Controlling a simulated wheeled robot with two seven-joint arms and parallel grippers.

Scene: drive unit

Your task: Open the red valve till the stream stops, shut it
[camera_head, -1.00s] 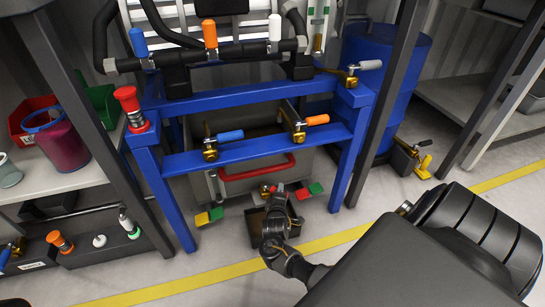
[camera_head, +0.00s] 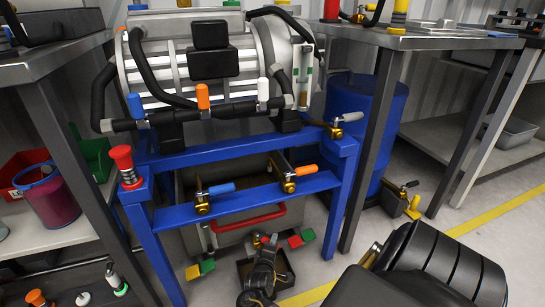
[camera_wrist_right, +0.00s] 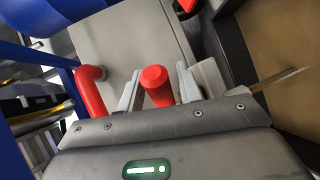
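In the right wrist view, a red cylindrical handle (camera_wrist_right: 156,84), taken to be the red valve's, points its end at the camera between the fingers of my right gripper (camera_wrist_right: 158,82). The fingers stand apart on either side of it, with narrow gaps visible. In the head view my right gripper (camera_head: 265,242) is low, in front of the grey bin under the blue frame. It hides most of the valve there. My left gripper is out of view. No stream can be made out.
The blue frame (camera_head: 240,204) carries valves with blue (camera_head: 221,188) and orange (camera_head: 306,170) handles. The grey bin (camera_head: 188,240) has a curved red bar (camera_head: 248,222). A red knob (camera_head: 121,158) tops the left post. A blue drum (camera_head: 360,115) stands behind at right.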

